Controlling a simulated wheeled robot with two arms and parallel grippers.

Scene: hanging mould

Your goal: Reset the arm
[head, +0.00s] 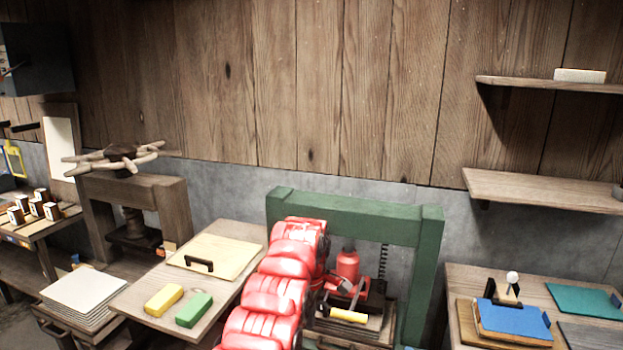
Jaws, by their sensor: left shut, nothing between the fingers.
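My red left arm rises from the bottom edge in front of the green press frame (425,240). My left gripper (354,296) is at the arm's far end, low in the press opening, shut and empty. It is small and partly mixed with the things behind it. A red bottle-shaped jack (348,264) stands just behind it, and a yellow cylindrical handle (348,315) shows just below it. I cannot tell whether the gripper touches either. My right gripper is not in view.
Left of my arm, a table (135,297) holds a board with a black handle (215,254), a yellow block (164,299) and a green block (194,309). A wooden press (178,207) stands behind. At right, a table holds a blue board (512,320) below two wall shelves (540,188).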

